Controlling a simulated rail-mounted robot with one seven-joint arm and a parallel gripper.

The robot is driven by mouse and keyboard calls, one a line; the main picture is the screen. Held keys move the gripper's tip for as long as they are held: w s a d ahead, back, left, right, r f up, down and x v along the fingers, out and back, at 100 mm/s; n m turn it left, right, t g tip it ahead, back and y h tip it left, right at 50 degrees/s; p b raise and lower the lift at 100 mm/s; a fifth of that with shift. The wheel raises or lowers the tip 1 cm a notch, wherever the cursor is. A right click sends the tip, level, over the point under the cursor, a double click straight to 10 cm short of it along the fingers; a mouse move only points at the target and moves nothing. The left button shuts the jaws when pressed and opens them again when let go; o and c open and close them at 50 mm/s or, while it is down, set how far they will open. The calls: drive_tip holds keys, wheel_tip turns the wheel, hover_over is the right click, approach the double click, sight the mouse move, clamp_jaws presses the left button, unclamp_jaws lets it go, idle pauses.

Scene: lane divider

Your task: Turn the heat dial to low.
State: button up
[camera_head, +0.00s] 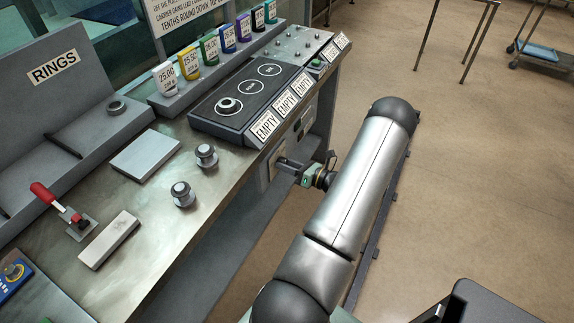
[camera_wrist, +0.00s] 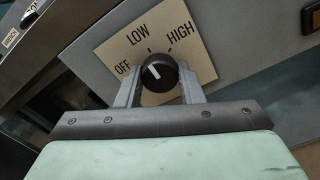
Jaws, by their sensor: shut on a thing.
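The heat dial (camera_wrist: 159,75) is a round black knob with a white pointer line. It sits on a cream plate (camera_wrist: 195,62) marked OFF, LOW and HIGH. The pointer slants up and left, towards the gap between OFF and LOW; its exact setting is hard to read. My gripper (camera_wrist: 160,88) is shut on the dial, one grey finger on each side of it. In the head view my gripper (camera_head: 288,168) reaches the front face of the bench, and the dial is hidden there.
Above the dial, the bench holds a black panel with rings (camera_head: 250,92) and EMPTY labels along its edge. Two round metal knobs (camera_head: 206,155) and a red-handled lever (camera_head: 44,193) stand on the metal top.

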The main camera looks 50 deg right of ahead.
drive_tip(key=o, duration=1)
drive_tip(key=s+d+b, duration=0.2)
drive_tip(key=s+d, duration=0.1)
drive_tip(key=s, duration=1.4)
drive_tip(key=shift+s, duration=0.15)
